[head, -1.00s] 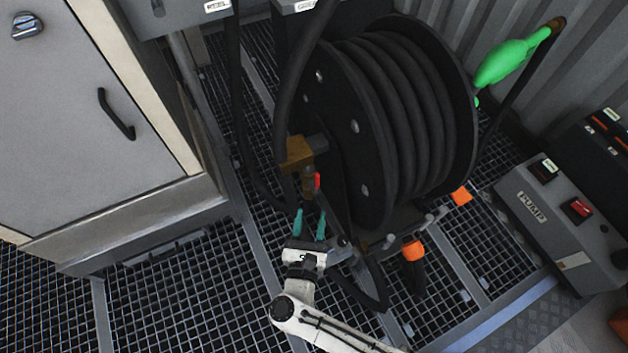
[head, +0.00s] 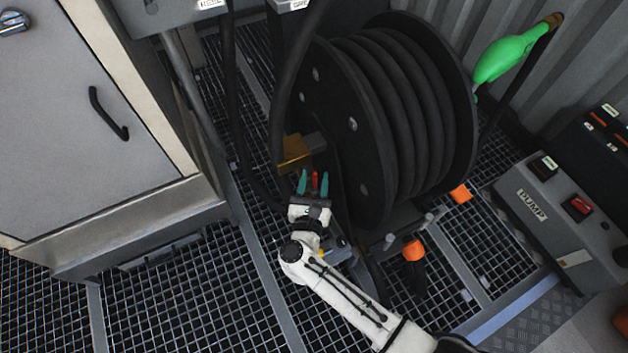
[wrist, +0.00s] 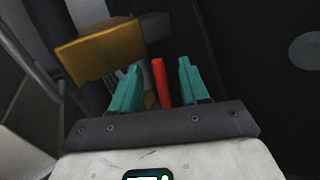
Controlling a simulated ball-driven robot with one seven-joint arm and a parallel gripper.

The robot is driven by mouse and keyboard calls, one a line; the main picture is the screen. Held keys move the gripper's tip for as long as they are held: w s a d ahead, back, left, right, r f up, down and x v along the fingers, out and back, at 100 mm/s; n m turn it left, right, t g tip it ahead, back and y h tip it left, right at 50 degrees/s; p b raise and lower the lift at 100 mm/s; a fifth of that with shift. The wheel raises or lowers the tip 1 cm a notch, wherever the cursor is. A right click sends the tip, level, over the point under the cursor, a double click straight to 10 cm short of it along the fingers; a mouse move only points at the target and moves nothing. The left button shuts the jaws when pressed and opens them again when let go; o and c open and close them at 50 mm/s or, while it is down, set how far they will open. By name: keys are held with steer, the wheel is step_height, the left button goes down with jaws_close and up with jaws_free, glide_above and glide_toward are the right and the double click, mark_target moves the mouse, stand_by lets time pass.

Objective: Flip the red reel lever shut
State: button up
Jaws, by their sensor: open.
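The red reel lever (head: 315,182) is a short red bar below the brass valve body (head: 294,152) at the left side of the hose reel. My gripper (head: 313,182) is open, with its teal fingers on either side of the lever. The brass valve body (wrist: 98,50) is just beyond, up and left. The lever's lower end is hidden behind the gripper's front edge.
The black hose reel (head: 375,125) stands close to the right of my gripper. A black hose (head: 290,80) hangs above the valve. A grey cabinet (head: 70,120) is at the left, and a pump box (head: 560,210) at the right. Grated floor (head: 200,300) lies open at the lower left.

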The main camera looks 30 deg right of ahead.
jaws_close()
stand_by(0.6)
